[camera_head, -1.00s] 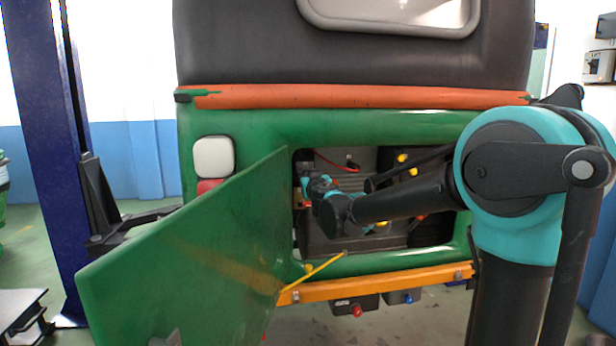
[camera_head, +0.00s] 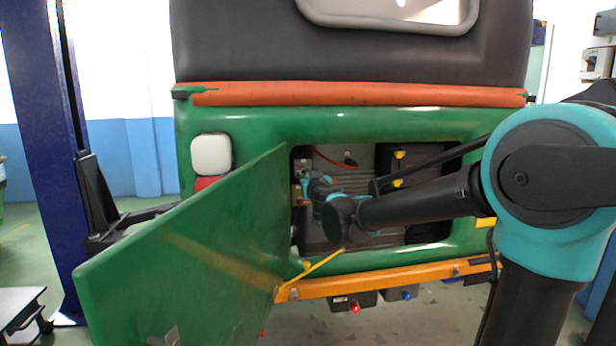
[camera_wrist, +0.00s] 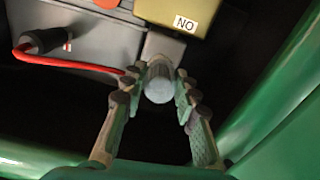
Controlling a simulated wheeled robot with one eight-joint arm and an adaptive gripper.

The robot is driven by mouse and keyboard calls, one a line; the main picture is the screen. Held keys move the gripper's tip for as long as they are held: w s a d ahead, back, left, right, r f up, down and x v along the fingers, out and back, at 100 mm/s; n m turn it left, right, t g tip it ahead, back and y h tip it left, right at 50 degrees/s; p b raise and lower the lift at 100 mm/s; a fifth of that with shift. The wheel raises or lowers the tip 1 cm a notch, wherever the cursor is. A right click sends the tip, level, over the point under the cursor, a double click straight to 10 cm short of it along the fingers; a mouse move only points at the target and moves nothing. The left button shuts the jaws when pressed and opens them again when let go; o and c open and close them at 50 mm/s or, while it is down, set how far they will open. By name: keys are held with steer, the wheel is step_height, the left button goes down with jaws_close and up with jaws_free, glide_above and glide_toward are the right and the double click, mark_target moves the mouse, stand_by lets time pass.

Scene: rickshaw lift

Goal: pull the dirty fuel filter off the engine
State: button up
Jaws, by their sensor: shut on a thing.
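The fuel filter, a grey cylinder with a pale round end (camera_wrist: 159,84), shows in the middle of the wrist view. My gripper (camera_wrist: 156,77) has its jointed fingers closed on both sides of it. The filter's far end meets a grey bracket below an olive-yellow box marked "NO" (camera_wrist: 172,14); I cannot tell whether they are still joined. In the head view my wrist reaches into the engine bay opening (camera_head: 345,163) at the rear of the green rickshaw. My fingers and the filter are not clearly visible there.
An open green hatch door (camera_head: 185,250) hangs at the left of the opening, propped by a yellow rod (camera_head: 322,264). An orange bumper bar (camera_head: 390,283) runs below. In the wrist view a red hose (camera_wrist: 70,63) lies left of the filter, and green body panels are close on the right.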

steer(key=shift+v, duration=2.5)
